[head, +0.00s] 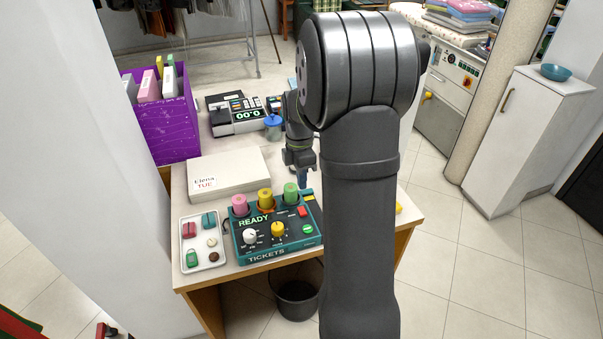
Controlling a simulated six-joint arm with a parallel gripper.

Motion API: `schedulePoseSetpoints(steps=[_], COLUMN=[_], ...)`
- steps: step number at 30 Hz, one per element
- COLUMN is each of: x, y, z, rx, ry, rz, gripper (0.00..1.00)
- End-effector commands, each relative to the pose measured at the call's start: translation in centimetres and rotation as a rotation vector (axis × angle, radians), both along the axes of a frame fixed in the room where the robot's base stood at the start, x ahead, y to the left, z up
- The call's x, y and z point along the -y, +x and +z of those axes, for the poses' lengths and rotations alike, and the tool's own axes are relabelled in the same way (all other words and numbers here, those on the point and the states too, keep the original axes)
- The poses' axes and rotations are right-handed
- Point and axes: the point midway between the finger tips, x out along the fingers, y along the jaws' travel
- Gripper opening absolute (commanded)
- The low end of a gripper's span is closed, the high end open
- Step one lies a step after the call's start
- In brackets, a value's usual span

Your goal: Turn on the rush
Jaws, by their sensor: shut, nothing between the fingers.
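A teal ticket machine (262,256) stands at the front of the counter. Its face reads READY and TICKETS. Pink, yellow and green rolls sit along its top. A white knob (250,237), a yellow knob (278,231), a red control (302,211) and a green control (307,229) are on its face. The small labels are too small to read, so I cannot tell which control is the rush. My gripper (303,182) points down behind the machine's right rear corner, shut and empty. My arm hides part of the counter to its right.
A white tray (203,261) with small items lies left of the machine. A pale box (229,167) labelled Elena lies behind it. A purple bin (163,133), a cash register (236,114) and a blue-lidded jar (273,126) stand farther back. A dark bin (297,298) is below.

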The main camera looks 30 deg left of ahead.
Motion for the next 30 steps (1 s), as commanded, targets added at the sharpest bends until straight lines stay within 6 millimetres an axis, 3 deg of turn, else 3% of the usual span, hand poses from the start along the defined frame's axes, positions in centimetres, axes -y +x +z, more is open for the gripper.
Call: schedulePoseSetpoints(steps=[6,12,18,30], x=[0.5,0.7,0.8,0.9], y=[-0.5,-0.7,-0.8,-0.9], z=[-4.9,-8.0,-9.2,-9.6], rx=[-0.004,-0.001,0.000,0.000], ry=[-0.003,-0.001,0.000,0.000], rz=[0.000,0.000,0.000,0.000], gripper=[0.00,0.00,0.00,0.00])
